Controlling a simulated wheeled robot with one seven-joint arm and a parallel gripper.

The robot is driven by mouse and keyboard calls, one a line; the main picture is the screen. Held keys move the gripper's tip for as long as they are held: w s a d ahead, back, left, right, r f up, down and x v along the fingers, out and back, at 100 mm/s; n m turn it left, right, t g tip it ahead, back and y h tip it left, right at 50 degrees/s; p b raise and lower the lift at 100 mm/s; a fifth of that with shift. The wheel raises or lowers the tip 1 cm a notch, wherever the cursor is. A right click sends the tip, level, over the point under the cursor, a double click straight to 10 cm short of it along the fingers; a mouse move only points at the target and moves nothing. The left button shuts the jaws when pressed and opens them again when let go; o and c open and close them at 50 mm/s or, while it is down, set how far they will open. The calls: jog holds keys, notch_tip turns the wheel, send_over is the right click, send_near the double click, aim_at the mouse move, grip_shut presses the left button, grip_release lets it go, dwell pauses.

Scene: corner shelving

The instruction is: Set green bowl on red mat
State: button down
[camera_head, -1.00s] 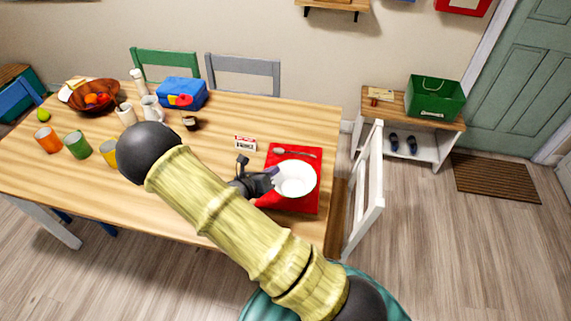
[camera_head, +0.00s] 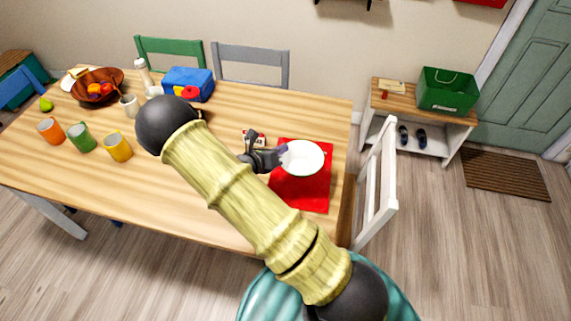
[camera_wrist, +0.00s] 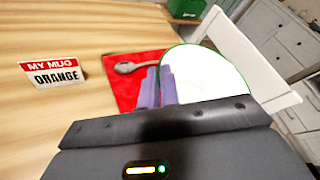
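The bowl (camera_head: 303,158) is white inside, and a thin green rim shows in the wrist view (camera_wrist: 205,75). My gripper (camera_head: 283,153) is at the bowl's left edge. In the wrist view its two purple fingers (camera_wrist: 157,75) are close together at the bowl's rim, seemingly pinching it. The red mat also shows in the wrist view (camera_wrist: 125,90).
A spoon (camera_wrist: 135,66) lies on the mat. A "MY MUG ORANGE" sign (camera_wrist: 52,72) stands left of it. Orange (camera_head: 50,131), green (camera_head: 82,138) and yellow (camera_head: 117,147) mugs stand at the table's left. A white chair (camera_head: 377,185) is beside the table's right end.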

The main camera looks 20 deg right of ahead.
aim_at(301, 163)
jog(key=shift+f, duration=1.2)
jog(key=shift+d+f+p, duration=0.1)
jog(key=shift+f+p, duration=0.2)
jog(key=shift+f, duration=1.8)
jog(key=shift+f, duration=0.15)
jog(key=c, duration=1.6)
grip_release()
